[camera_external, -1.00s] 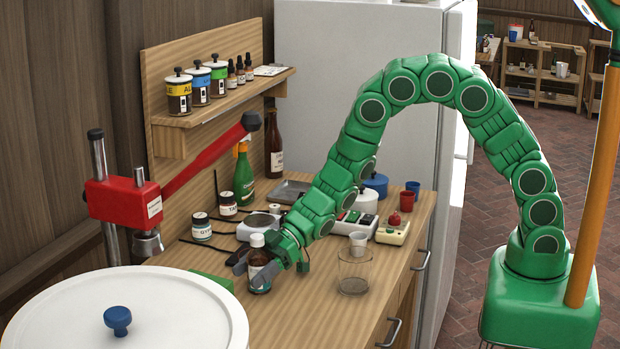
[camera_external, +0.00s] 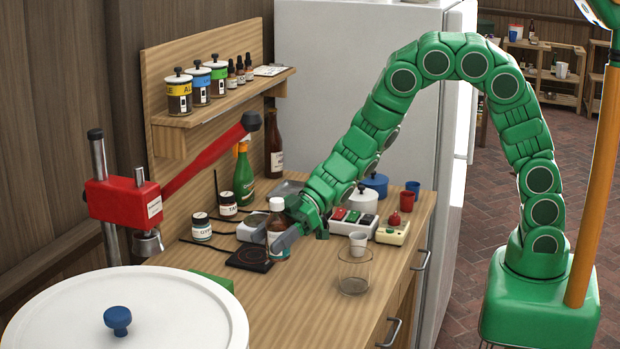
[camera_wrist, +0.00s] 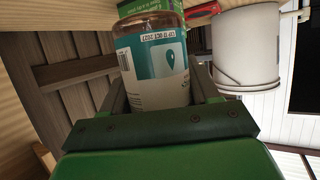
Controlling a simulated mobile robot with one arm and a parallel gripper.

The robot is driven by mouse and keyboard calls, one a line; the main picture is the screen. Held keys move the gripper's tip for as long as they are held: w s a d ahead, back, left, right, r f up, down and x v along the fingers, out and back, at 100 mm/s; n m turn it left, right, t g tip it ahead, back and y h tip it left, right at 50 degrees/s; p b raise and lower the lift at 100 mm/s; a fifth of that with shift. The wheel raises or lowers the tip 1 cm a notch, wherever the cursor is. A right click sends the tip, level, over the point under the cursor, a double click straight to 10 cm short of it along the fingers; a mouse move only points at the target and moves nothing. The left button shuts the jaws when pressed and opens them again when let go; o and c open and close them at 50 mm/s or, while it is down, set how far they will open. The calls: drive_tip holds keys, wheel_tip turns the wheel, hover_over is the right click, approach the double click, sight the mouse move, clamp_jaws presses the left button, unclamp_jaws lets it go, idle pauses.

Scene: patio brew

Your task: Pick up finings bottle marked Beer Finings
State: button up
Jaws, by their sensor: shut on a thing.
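The finings bottle (camera_external: 278,238) is a small brown bottle with a white cap and a pale label, held upright at the counter's left part. My gripper (camera_external: 283,240) is shut on it from the right. In the wrist view the bottle (camera_wrist: 155,75) sits between my two fingers (camera_wrist: 157,105), with a teal and white label carrying a drop mark and a date. The name on the label is not readable. The bottle appears raised a little above the counter, though its base is partly hidden.
A black square plate (camera_external: 248,258) lies just left of the bottle. Jars (camera_external: 202,228) stand behind. A large white-lidded vessel (camera_external: 150,310) fills the front left.

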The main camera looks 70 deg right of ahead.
drive_tip(key=s+d+r, duration=0.4)
drive_tip(key=s, duration=0.4)
drive_tip(key=shift+s+r, duration=0.25)
drive_tip(key=shift+r, duration=0.1)
